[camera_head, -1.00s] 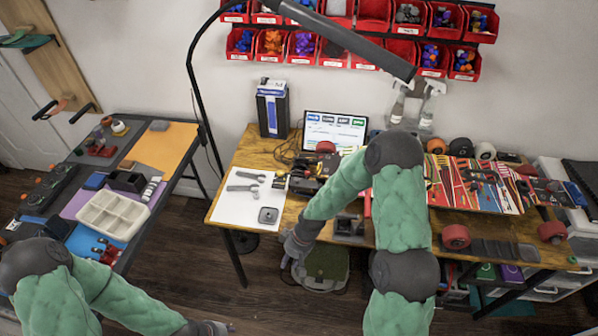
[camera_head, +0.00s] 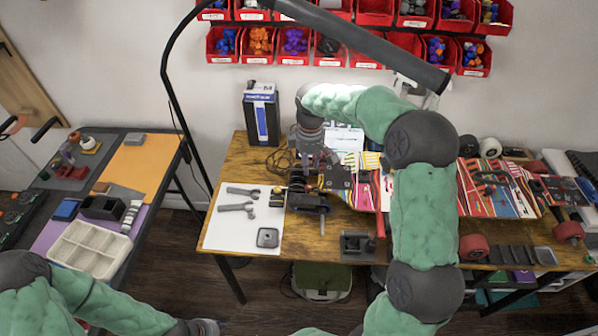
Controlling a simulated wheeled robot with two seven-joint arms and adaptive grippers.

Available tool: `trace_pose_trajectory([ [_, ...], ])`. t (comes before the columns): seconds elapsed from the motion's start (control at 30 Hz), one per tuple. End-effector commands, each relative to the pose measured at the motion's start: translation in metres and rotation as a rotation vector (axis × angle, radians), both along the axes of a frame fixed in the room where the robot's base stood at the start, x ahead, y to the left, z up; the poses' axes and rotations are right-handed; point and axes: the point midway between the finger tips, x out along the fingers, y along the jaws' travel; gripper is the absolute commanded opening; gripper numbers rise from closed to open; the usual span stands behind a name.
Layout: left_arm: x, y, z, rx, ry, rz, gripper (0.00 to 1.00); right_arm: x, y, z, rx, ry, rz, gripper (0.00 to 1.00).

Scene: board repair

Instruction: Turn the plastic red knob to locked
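I cannot make out the red knob for sure now. A dark red round part showed earlier at the back of the black clamp-like device (camera_head: 309,202) on the wooden workbench (camera_head: 222,232). My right gripper (camera_head: 313,162) is now over that spot and covers it. The gripper points down at the back of the device, next to the patterned board. Its fingers are too small and dark to tell open from shut, or whether they touch anything. My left gripper (camera_head: 207,328) is low at the bottom edge, away from the bench, and only partly visible.
A white sheet with wrenches (camera_head: 238,207) and a small grey square part (camera_head: 268,237) lies left of the device. A blue and white box (camera_head: 262,115) stands behind. A black lamp arm (camera_head: 370,45) hangs above. A side table with a white tray (camera_head: 88,250) is at left.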

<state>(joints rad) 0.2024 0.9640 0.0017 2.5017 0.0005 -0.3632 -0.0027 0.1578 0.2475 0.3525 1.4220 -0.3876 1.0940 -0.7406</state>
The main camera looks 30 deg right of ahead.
Motion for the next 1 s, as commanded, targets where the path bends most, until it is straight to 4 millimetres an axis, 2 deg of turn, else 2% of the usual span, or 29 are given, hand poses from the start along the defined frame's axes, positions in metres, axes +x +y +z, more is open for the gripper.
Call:
trace_pose_trajectory([
  [0.17, -0.002, 0.0, -0.003, -0.001, 0.004, -0.001, 0.37, -0.001, -0.002, -0.006, -0.003, 0.002, 0.002, 0.31],
  [0.5, -0.002, 0.0, -0.021, -0.001, 0.003, -0.001, 0.37, -0.001, -0.002, -0.064, -0.003, 0.004, 0.003, 0.31],
  [0.7, -0.002, 0.0, -0.029, -0.001, 0.003, -0.001, 0.37, -0.001, -0.001, -0.092, -0.002, 0.002, 0.001, 0.31],
  [1.0, -0.001, 0.0, -0.032, -0.001, 0.003, -0.001, 0.37, -0.001, -0.001, -0.106, -0.003, 0.0, 0.002, 0.31],
])
